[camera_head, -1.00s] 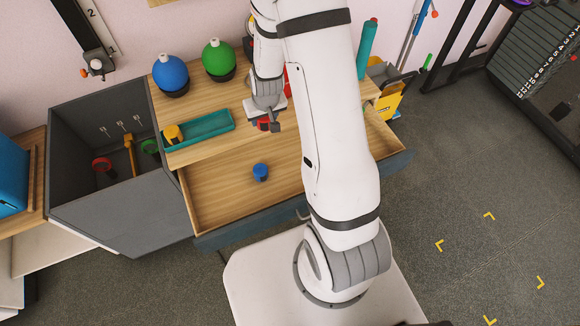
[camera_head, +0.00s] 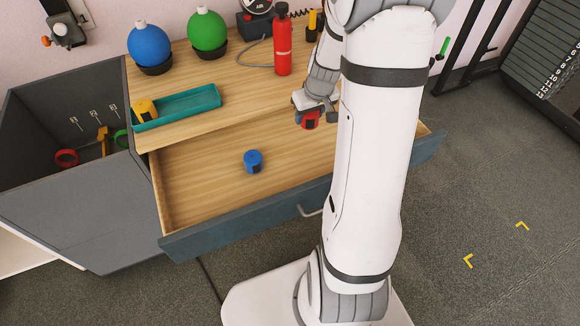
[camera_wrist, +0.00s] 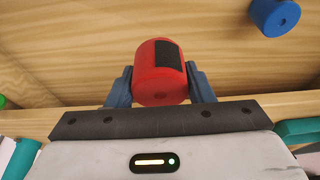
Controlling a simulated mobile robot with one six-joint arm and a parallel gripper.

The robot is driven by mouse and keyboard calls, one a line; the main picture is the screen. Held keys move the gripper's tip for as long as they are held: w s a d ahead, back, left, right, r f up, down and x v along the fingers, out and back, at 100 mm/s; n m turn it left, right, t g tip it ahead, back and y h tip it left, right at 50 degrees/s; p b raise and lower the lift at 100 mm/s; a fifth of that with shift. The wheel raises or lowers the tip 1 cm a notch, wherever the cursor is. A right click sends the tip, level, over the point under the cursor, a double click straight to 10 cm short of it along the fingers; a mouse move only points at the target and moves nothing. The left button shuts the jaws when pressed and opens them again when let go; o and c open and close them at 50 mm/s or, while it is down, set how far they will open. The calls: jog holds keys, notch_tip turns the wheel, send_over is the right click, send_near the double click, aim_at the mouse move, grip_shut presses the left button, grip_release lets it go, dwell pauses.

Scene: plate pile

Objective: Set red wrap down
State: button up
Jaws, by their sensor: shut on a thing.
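The red wrap (camera_head: 309,119) is a short red roll with a black patch. My gripper (camera_head: 308,112) is shut on it and holds it over the right part of the open drawer (camera_head: 210,175). In the wrist view the red wrap (camera_wrist: 158,70) sits between the two blue-grey fingers of my gripper (camera_wrist: 160,88). I cannot tell whether it touches the drawer floor. A blue wrap (camera_head: 253,161) stands on the drawer floor to the left, and it also shows in the wrist view (camera_wrist: 274,15).
On the wooden top stand a teal tray (camera_head: 176,107) with a yellow wrap (camera_head: 145,109), a blue ball (camera_head: 149,45), a green ball (camera_head: 207,31) and a red cylinder (camera_head: 283,50). A grey bin (camera_head: 70,190) stands left. The drawer floor around the blue wrap is bare.

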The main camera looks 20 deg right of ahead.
aim_at(307, 145)
jog(key=shift+s+d+f+b, duration=0.1)
jog(key=shift+d+f+b, duration=0.25)
jog(key=shift+f, duration=0.2)
notch_tip(307, 145, down, 10)
jog(key=b, duration=0.4)
jog(key=shift+r, duration=0.25)
jog(key=shift+f+b, duration=0.2)
jog(key=shift+b, duration=0.25)
jog(key=o, duration=1)
jog(key=shift+r, duration=0.1)
jog(key=shift+c, duration=0.2)
jog(key=shift+r, duration=0.1)
